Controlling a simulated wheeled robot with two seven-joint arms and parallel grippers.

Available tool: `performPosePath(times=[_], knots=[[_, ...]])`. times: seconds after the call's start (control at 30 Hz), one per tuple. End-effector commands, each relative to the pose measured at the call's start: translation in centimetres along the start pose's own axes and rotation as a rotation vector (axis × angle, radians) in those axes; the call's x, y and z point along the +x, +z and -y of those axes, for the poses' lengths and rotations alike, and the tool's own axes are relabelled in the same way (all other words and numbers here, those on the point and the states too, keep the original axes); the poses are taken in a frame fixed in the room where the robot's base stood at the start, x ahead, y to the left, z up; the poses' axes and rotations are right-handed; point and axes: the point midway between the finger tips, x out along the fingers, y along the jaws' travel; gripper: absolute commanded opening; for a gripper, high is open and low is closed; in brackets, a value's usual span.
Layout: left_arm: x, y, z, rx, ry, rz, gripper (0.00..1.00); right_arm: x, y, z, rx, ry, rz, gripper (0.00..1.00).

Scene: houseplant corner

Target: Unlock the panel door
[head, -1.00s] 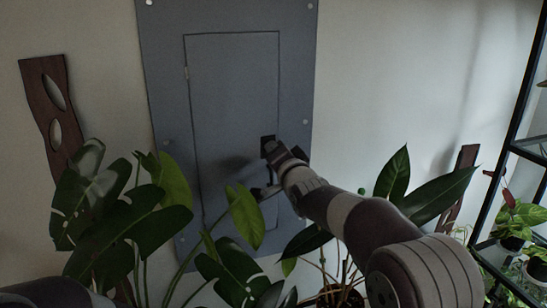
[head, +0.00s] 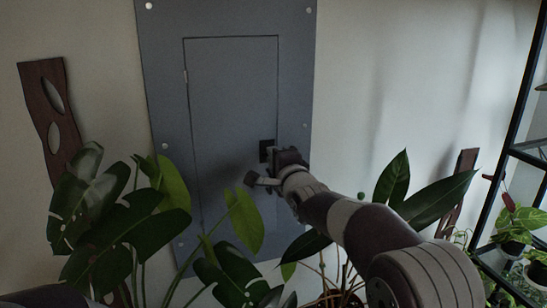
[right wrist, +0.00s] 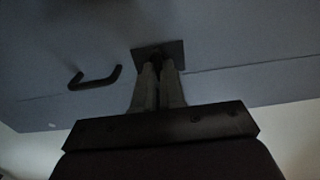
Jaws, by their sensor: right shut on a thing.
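The blue-grey panel door (head: 230,100) is shut flat in its frame on the wall. A small black lock plate (head: 265,146) sits near its right edge; it also shows in the right wrist view (right wrist: 174,47). My right gripper (head: 274,154) is at the lock plate, its fingers (right wrist: 158,68) close together and shut on a small part of the lock. The fingers hide that part, so its shape and angle cannot be told. A black bar handle (right wrist: 95,79) shows left of the fingers in the right wrist view. My left gripper is out of view.
A broad-leaved plant (head: 120,228) stands in front of the panel's lower left. Another plant (head: 420,195) stands at the right, its leaves close to my right arm. A black shelf (head: 506,165) with pots stands at far right. Wooden wall pieces hang either side.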

Motion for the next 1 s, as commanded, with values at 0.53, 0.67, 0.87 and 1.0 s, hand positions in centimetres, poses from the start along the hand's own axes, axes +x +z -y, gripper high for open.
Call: performPosePath(times=[0.53, 0.67, 0.87, 1.0], knots=[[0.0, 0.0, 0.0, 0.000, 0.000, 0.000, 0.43, 0.0, -0.1, -0.1, 0.014, 0.001, -0.002, 0.29], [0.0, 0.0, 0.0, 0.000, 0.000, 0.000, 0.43, 0.0, -0.1, -0.1, 0.013, 0.001, -0.001, 0.35], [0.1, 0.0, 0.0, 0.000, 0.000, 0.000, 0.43, -0.1, 0.0, -0.1, 0.012, 0.001, -0.001, 0.35], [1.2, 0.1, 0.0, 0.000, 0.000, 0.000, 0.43, -1.7, -0.1, -0.3, 0.012, -0.002, -0.001, 0.35]])
